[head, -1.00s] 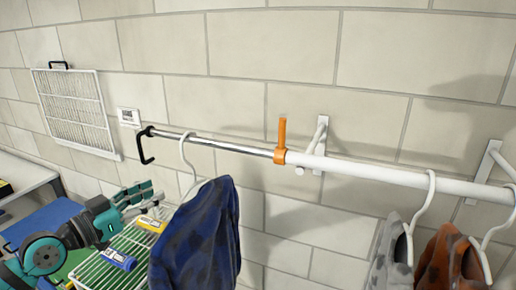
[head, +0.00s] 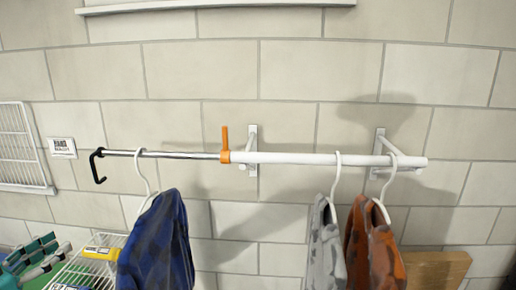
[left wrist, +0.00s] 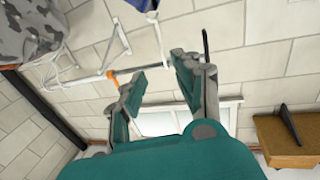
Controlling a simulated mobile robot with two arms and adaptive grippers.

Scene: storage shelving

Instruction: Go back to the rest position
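My left gripper (head: 32,262) shows at the lower left corner of the head view, by a white wire shelf. Its teal fingers also show in the left wrist view (left wrist: 158,76), spread apart with nothing between them. A white and chrome rail (head: 330,158) runs along the wall. A blue patterned garment (head: 158,245) hangs on its thin chrome part. A grey garment (head: 325,245) and an orange-brown garment (head: 374,250) hang on its thick white part. My right gripper is not in view.
An orange lever (head: 226,140) stands on the rail, and a black hook (head: 97,166) ends it at the left. The white wire shelf (head: 75,272) holds a yellow-labelled item (head: 101,253). A wooden panel (head: 438,268) stands at the lower right.

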